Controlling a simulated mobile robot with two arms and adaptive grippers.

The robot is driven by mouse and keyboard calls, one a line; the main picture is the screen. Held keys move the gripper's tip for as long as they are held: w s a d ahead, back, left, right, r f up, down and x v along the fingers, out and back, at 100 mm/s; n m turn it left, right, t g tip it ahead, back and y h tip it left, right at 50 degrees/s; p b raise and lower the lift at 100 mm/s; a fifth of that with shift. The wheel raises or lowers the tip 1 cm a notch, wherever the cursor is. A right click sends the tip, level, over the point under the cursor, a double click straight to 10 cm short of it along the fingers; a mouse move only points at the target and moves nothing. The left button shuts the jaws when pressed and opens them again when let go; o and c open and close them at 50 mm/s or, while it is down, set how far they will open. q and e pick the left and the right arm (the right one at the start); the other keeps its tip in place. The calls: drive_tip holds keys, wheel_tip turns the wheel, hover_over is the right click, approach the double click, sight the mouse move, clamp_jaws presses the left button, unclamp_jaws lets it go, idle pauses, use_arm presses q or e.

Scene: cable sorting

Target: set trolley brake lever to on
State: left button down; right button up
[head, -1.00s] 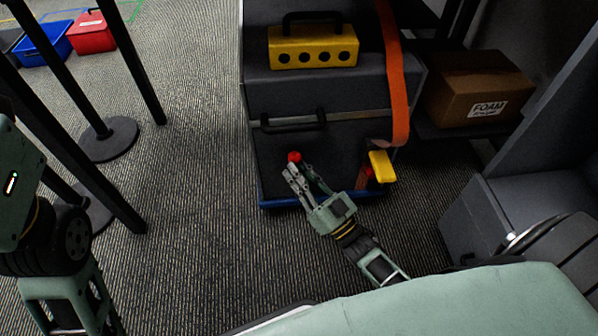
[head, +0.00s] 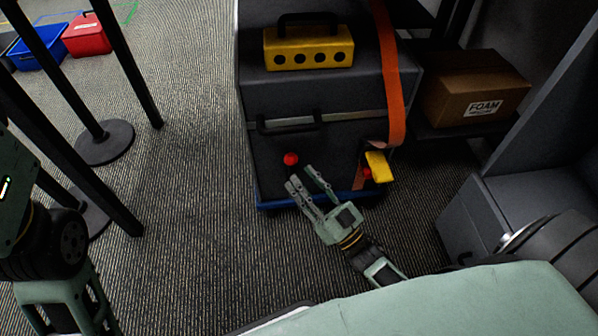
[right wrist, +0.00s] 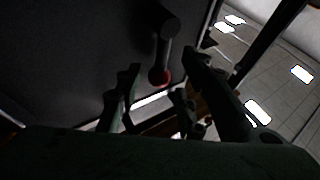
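The trolley (head: 315,98) is a dark grey stack of cases on a blue base. A brake lever with a red ball end (head: 290,158) is on its front, low down. In the right wrist view, the lever (right wrist: 168,45) has a dark stem and a red end. My right gripper (head: 303,178) is open and empty, just below the red ball and apart from it in the head view. In the right wrist view its fingers (right wrist: 158,82) lie on either side of the red end. Only links of my left arm show; its gripper is out of view.
A yellow block (head: 378,166) with a red part is at the trolley's lower right. An orange strap (head: 389,75) hangs above it. A cardboard FOAM box (head: 474,90) sits on a shelf at right. Black posts (head: 128,62) stand at left. Carpet between posts and trolley is clear.

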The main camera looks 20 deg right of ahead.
drive_tip(key=v, duration=0.9)
drive_tip(key=shift+w+d, duration=0.1)
